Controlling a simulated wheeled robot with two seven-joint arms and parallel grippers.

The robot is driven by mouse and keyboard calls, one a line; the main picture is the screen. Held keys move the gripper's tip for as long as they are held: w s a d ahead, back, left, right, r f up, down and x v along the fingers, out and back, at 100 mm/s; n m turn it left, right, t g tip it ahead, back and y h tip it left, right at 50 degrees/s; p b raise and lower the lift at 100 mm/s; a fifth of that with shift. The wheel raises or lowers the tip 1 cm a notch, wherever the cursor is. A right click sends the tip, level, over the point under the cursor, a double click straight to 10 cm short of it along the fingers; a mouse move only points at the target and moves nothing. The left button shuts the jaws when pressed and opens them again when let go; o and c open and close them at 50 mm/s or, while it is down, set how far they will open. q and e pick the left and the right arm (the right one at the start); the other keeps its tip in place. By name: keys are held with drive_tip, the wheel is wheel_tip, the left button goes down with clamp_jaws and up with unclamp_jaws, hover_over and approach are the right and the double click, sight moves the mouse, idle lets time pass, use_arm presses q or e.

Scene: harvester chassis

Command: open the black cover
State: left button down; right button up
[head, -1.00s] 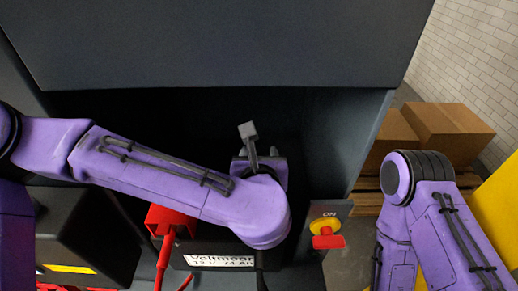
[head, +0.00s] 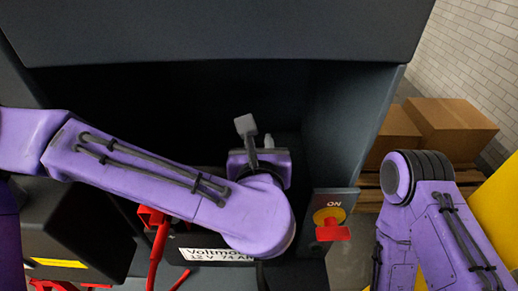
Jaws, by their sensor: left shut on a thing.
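The black cover (head: 215,30) is the large dark panel across the top of the head view, raised with a dark opening beneath its lower edge. My left gripper (head: 256,135) is in front of this opening, above the battery (head: 218,254).
A red switch (head: 333,232) on a yellow plate marked ON is right of the battery. Red cables (head: 158,250) run at its left, beside a black box (head: 85,235) with a yellow label. Cardboard boxes (head: 450,128) stand on a pallet behind, at the right.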

use_arm(q)
drive_tip(key=shift+s, duration=0.1)
drive_tip(key=c, duration=0.9)
unclamp_jaws()
drive_tip(key=shift+s+r, duration=0.1)
drive_tip(key=shift+s, duration=0.1)
drive_tip(key=shift+s, duration=0.25)
drive_tip(key=b+v, duration=0.2)
drive_tip(key=v, duration=0.8)
drive_tip(key=shift+s, duration=0.1)
drive_tip(key=shift+d, duration=0.1)
